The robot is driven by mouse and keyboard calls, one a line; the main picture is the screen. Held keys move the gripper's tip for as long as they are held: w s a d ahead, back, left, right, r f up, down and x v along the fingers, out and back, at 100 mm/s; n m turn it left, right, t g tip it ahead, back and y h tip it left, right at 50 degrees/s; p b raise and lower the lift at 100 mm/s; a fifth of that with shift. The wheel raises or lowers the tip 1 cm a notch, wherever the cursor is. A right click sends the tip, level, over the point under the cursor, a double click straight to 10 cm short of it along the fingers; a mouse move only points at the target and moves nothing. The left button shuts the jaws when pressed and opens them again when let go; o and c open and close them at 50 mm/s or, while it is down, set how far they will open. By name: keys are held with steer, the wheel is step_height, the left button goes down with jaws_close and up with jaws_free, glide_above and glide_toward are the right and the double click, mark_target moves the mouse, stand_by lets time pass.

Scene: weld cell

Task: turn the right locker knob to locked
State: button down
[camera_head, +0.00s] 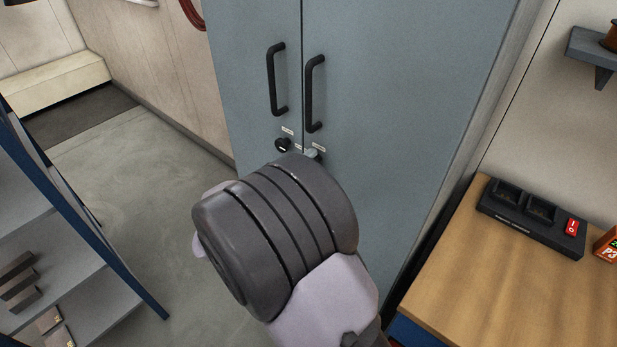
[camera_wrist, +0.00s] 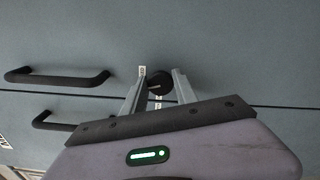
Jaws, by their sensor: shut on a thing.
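The right locker knob (camera_wrist: 158,83) is a round black knob on the right door, near the seam, in the wrist view. A pale mark shows on its face; I cannot tell which setting it marks. My gripper (camera_wrist: 160,78) has its two grey fingers shut on this knob, one on each side. In the head view my wrist covers most of the gripper and the right knob; only a grey finger part shows beside the seam. The left locker knob (camera_head: 283,145) is black and sits on the left door; my gripper body hides it in the wrist view.
The blue-grey locker (camera_head: 410,80) has two black bar handles above the knobs, the right one (camera_head: 315,92) nearest the gripper. Small white labels sit near the knobs. A wooden bench (camera_head: 500,290) with a black charger (camera_head: 530,215) stands right; a shelf unit (camera_head: 75,240) stands left.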

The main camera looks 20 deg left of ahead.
steer(key=shift+f+m+b, duration=0.15)
steer(key=shift+m+b, duration=1.45)
steer(key=shift+b, duration=0.3)
steer(key=c, duration=1)
jaws_free()
steer(key=p+v, duration=0.4)
steer(key=v, duration=1.3)
steer(key=shift+s, duration=0.2)
steer(key=shift+a, duration=0.1)
